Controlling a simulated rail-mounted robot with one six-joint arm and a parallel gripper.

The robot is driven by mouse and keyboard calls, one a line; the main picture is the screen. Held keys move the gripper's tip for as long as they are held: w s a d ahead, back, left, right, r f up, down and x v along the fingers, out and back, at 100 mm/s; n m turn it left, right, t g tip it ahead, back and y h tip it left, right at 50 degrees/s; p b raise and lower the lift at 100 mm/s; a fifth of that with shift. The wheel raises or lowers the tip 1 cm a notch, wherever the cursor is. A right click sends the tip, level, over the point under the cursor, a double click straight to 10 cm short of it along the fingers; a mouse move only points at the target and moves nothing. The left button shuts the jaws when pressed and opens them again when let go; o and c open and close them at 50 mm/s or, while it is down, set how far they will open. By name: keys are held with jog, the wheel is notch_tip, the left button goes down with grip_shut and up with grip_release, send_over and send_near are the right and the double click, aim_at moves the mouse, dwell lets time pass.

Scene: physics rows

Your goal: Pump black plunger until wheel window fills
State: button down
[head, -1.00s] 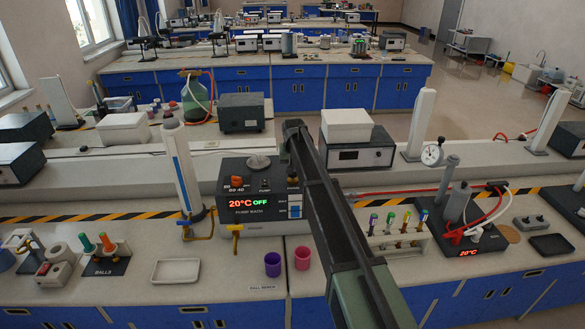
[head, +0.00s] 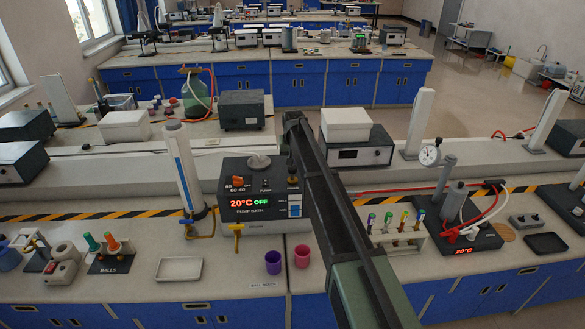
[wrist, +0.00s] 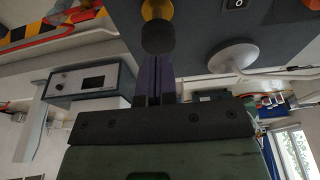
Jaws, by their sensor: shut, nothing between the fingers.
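The pump bath (head: 250,195) is a dark box reading 20°C OFF in the head view. A small light window (head: 295,198) shows on its right front, beside my arm. In the wrist view, a black round knob (wrist: 158,37), apparently the plunger, sits on a yellow collar (wrist: 156,9) at the dark panel. My gripper (wrist: 158,58) has its fingers together and empty, with the tips right by the knob. I cannot tell whether they touch it. I cannot make out a wheel in the window.
A rocker switch (wrist: 236,3) and a round white fitting (wrist: 232,55) are near the knob. A yellow tap (head: 237,230) is on the bath's left front. A purple cup (head: 273,261) and a pink cup (head: 302,255) stand before it. A tube rack (head: 398,238) is right of my arm.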

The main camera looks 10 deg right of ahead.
aim_at(293, 168)
jog(key=shift+f, duration=0.15)
jog(key=shift+f+b, duration=1.95)
jog(key=shift+b, duration=0.15)
jog(key=shift+r, duration=0.2)
notch_tip(293, 168, up, 4)
jog(key=p, duration=0.4)
notch_tip(293, 168, up, 5)
jog(key=p, duration=0.5)
jog(key=shift+p, duration=0.3)
